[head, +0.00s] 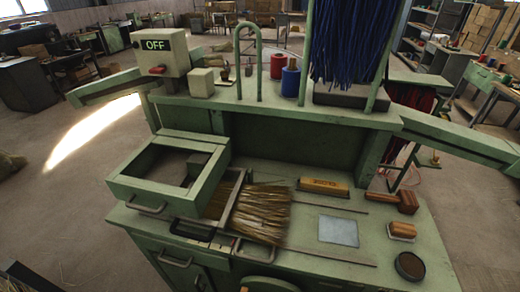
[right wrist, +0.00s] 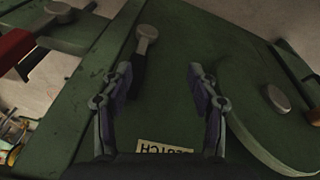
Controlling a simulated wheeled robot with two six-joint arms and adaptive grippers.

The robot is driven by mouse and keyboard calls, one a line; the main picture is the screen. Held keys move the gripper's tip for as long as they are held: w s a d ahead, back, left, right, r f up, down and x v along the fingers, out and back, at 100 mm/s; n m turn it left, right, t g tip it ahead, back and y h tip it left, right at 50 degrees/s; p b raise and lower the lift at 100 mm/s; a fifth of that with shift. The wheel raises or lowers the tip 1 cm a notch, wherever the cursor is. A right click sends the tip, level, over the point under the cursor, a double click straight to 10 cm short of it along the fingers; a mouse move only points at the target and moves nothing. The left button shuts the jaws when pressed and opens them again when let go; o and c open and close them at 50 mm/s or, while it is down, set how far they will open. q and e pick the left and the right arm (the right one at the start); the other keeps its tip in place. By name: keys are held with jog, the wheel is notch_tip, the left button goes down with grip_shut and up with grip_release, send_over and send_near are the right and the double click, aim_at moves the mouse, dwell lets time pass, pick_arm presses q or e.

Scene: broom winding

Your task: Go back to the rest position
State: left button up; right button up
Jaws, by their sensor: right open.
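My right gripper (right wrist: 160,76) shows in the right wrist view with its two fingers spread apart and nothing between them. It is over a green machine surface (right wrist: 165,100). A lever with a dark handle and grey knob (right wrist: 146,32) lies ahead of the left finger, seemingly apart from it. A pale label (right wrist: 164,147), which seems to read CLUTCH, is between the finger bases and partly hidden. Neither gripper shows in the head view, and my left gripper is in no view.
The green bench (head: 400,240) holds straw bristles (head: 262,212), a raised green frame (head: 150,190), brushes (head: 402,231) and a round tin (head: 410,266). A control box reading OFF (head: 160,52) stands back left. A green wheel (right wrist: 250,100) and red handle (right wrist: 15,47) flank my right gripper.

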jog(key=s+d+f+g+b, duration=0.1)
jog(key=s+f+b, duration=0.1)
jog(key=s+f, duration=1.8)
notch_tip(320, 180, down, 4)
jog(key=shift+s+d+r, duration=0.1)
jog(key=shift+s+d, duration=0.2)
